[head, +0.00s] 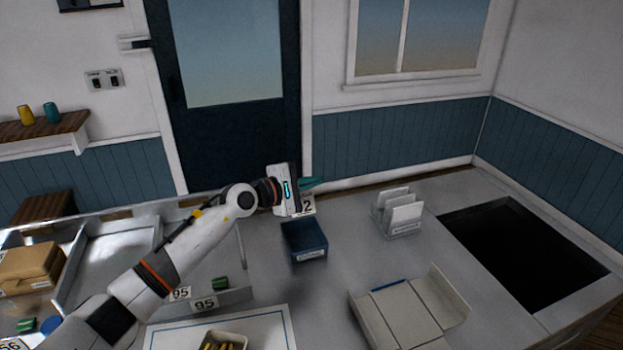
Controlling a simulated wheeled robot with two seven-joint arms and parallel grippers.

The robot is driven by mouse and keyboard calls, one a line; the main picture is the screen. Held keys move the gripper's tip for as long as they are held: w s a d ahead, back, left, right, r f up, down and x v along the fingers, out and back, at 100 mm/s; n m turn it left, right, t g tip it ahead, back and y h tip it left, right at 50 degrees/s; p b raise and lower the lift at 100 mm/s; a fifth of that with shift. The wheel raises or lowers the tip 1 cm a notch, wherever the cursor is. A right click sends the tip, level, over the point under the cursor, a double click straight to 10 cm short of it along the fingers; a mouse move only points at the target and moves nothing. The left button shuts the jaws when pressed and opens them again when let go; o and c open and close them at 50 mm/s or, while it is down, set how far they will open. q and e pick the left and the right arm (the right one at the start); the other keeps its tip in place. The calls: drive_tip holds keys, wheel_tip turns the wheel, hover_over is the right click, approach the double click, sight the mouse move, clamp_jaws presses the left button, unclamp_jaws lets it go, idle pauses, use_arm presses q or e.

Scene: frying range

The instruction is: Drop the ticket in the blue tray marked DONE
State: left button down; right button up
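The blue tray (304,238) sits on the grey counter near the middle, with a white label on its front too small to read. My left gripper (313,184) is above and behind the tray, its teal fingertips pointing right. A white card (307,204) with a "2" showing is just below the fingers, partly covered by my gripper. I cannot tell if the card is held or stands behind, nor whether the fingers are open or shut. My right gripper is not in view.
A white card holder (399,213) stands right of the tray. A beige open box (405,315) lies at front right, near a dark sunken opening (525,250). Number cards (205,304) and a small container (222,341) are at front left. Counter around the tray is clear.

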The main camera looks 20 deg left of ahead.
use_arm(q)
wheel_tip(320, 180, down, 9)
drive_tip(key=b, duration=0.7)
drive_tip(key=shift+f, duration=0.15)
drive_tip(key=c, duration=1.6)
unclamp_jaws()
drive_tip(key=shift+o, duration=0.2)
drive_tip(key=shift+a, duration=0.1)
